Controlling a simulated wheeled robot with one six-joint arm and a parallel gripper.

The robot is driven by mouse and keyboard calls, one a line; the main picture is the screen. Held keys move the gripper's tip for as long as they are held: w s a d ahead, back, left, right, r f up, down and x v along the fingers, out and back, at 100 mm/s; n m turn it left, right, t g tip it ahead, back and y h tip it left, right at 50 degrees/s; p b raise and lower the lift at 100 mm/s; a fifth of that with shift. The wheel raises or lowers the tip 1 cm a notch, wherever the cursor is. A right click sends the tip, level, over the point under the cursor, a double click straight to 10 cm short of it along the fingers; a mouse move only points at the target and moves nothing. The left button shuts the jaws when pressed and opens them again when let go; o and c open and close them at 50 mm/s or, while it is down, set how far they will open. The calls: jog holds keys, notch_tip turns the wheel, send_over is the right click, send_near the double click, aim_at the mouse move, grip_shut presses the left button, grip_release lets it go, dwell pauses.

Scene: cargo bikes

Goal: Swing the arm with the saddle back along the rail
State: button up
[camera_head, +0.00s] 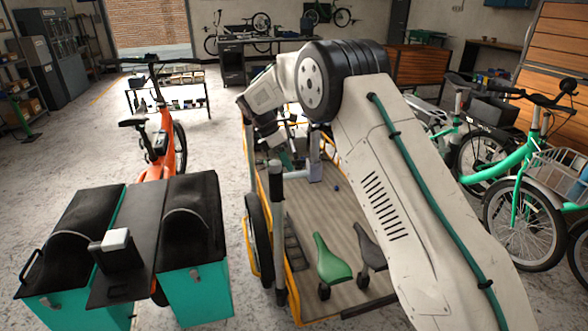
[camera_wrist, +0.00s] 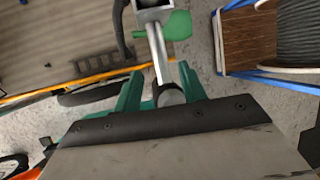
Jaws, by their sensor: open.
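A green saddle (camera_head: 331,260) stands low over the wooden bed of the cargo bike (camera_head: 320,215) in the head view, beside a dark saddle (camera_head: 369,246). The green saddle (camera_wrist: 177,26) also shows at the top of the wrist view, beside a grey bracket (camera_wrist: 151,12). A grey upright post (camera_head: 277,220) stands at the bed's left side. In the wrist view a grey bar (camera_wrist: 158,55) runs from the bracket to a round end (camera_wrist: 171,95) between the fingers of my gripper (camera_wrist: 160,88). My gripper is open around that end; contact cannot be told. A rail cannot be clearly made out.
An orange bike (camera_head: 165,145) with teal boxes (camera_head: 196,290) stands on the left. Green bikes (camera_head: 520,195) stand close on the right. In the wrist view a brown box (camera_wrist: 248,45) with blue edging lies to the right. Grey floor (camera_head: 60,175) is open at far left.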

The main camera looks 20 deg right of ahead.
jog(key=shift+x, duration=1.85)
grip_shut()
